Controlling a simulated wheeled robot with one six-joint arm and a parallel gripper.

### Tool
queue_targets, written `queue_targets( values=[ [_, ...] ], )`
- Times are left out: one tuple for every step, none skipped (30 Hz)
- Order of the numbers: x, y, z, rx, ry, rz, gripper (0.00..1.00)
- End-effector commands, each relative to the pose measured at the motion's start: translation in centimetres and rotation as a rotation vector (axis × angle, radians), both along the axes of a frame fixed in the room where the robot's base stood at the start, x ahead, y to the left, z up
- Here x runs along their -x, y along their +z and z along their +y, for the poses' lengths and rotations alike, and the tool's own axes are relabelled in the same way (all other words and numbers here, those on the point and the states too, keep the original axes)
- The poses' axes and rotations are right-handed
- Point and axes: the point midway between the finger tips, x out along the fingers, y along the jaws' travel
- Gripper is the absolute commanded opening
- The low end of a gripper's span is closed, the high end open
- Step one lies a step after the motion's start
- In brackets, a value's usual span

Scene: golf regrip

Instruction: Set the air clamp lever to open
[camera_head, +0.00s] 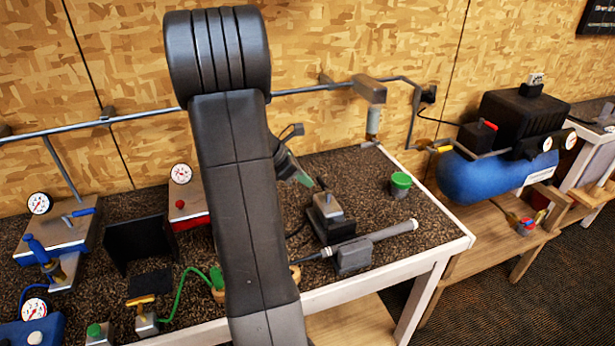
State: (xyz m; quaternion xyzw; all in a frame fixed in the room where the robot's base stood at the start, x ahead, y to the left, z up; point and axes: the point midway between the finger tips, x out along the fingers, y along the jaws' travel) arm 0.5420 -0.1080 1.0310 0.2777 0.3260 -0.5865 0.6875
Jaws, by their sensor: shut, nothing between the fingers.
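My gripper (305,182) shows just right of my upper arm, pointing down and right, with greenish fingertips shut and empty. It is close to the top left of a small metal block with a dark base (328,214) on the bench; I cannot tell whether they touch. At the left, a metal box with a gauge carries a blue-handled lever (80,212). My arm hides the bench's middle.
The speckled bench (437,230) also holds a green cup (400,184), a grey handle-like tool (372,246), a red box with a gauge (188,205) and a black upright panel (141,243). A blue compressor (490,177) stands right. A pipe (100,122) runs along the wall.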

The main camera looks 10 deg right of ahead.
Motion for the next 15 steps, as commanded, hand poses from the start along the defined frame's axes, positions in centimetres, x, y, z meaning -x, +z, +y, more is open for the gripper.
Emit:
queue_targets(
  values=[
    [0.1,0.6,0.6,0.000,0.003,-0.002,0.00],
    [0.1,0.8,1.0,0.001,0.003,-0.002,0.00],
    [0.1,1.5,1.7,0.001,0.004,-0.008,0.00],
    [0.2,2.1,2.2,0.000,0.004,-0.010,0.00],
    [0.3,2.6,2.7,-0.001,0.005,-0.009,0.00],
    [0.4,3.3,3.2,0.000,0.004,-0.010,0.00],
    [0.5,3.9,3.7,-0.001,0.004,-0.010,0.00],
    [0.5,4.4,4.1,-0.001,0.003,-0.009,0.00],
    [0.6,5.0,4.6,0.000,0.004,-0.008,0.00],
    [0.7,5.5,5.0,0.000,0.004,-0.008,0.00],
    [0.8,5.9,5.3,0.000,0.004,-0.008,0.00],
    [0.9,6.4,5.7,-0.002,0.004,-0.007,0.00],
    [0.9,6.7,6.0,-0.001,0.003,-0.007,0.00],
    [0.9,7.0,6.2,0.000,0.003,-0.007,0.00],
    [1.0,7.4,6.5,0.000,0.004,-0.006,0.00]
  ],
)
